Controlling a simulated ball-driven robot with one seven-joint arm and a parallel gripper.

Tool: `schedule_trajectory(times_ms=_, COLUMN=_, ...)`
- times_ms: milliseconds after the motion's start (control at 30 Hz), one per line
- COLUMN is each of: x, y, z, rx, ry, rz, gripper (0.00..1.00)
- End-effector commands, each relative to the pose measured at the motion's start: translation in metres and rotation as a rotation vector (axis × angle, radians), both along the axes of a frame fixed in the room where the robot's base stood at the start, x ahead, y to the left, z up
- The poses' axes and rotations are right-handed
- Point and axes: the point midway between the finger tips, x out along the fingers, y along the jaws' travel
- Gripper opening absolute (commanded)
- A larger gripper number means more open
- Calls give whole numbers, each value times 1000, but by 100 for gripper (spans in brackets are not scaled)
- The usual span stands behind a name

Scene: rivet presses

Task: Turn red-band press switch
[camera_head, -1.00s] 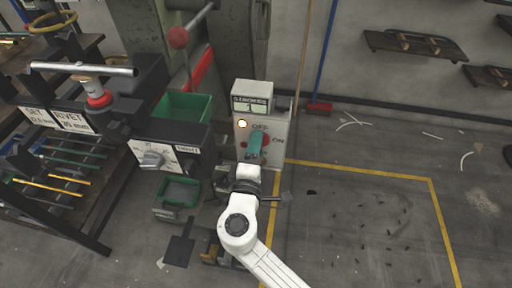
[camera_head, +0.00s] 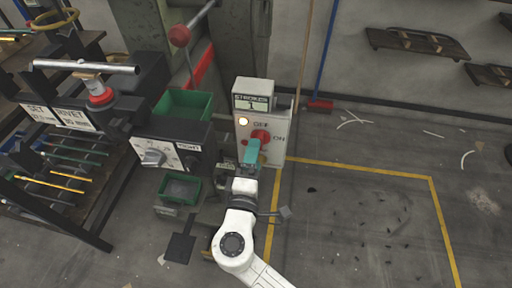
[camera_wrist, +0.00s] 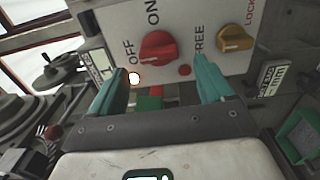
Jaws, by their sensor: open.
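The switch box (camera_head: 277,151) stands beside the press. Its red knob (camera_head: 261,135) sits near the OFF and ON labels, and it also shows in the wrist view (camera_wrist: 157,48). I cannot tell surely which way the knob points. A red band (camera_head: 201,72) shows on the press column behind. My gripper (camera_head: 251,151) is just below and left of the knob in the head view. In the wrist view my gripper (camera_wrist: 160,66) is open and empty, its teal fingers apart, with the knob ahead between and beyond the tips.
A white lamp (camera_wrist: 134,78) glows on the box. A yellow knob (camera_wrist: 235,38) is beside the red one, near FREE and LOCK labels. A dial box (camera_head: 172,148) and green bins (camera_head: 180,190) stand left. The yellow-lined floor (camera_head: 360,215) at right is mostly open.

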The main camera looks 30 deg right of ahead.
Motion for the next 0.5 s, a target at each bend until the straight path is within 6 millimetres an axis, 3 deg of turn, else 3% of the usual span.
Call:
schedule_trajectory(times_ms=200, x=-34, y=25, z=0, rx=-1, ry=1, rz=3, gripper=81)
schedule_trajectory(times_ms=500, x=-54, y=40, z=0, rx=0, ry=0, rz=1, gripper=81)
